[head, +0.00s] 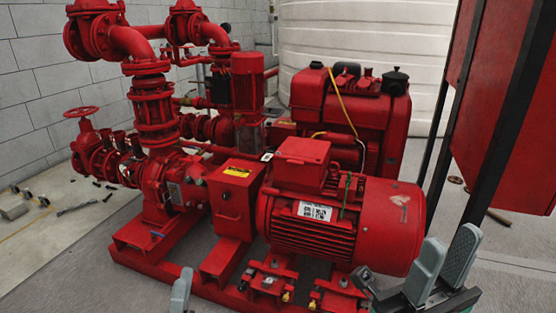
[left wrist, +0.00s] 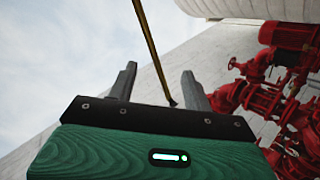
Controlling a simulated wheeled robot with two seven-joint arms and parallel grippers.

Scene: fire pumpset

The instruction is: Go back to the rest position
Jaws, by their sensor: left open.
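My left gripper shows at the bottom of the head view (head: 181,290), only its grey fingertips in frame, in front of the pump base. In the left wrist view its two fingers (left wrist: 158,88) stand apart with nothing held between them. My right gripper (head: 442,268) is at the lower right of the head view, in front of the red motor (head: 340,222). Its two grey fingers are spread with an empty gap. The red pumpset fills the middle, with a valve handwheel (head: 81,112) at the left.
The red pumpset base (head: 150,258) stands close ahead. A red cabinet (head: 500,100) on black posts is at the right. A large white tank (head: 365,40) stands behind. Loose tools (head: 76,207) lie on the left floor. A yellow-black rod (left wrist: 150,45) shows beyond the left fingers.

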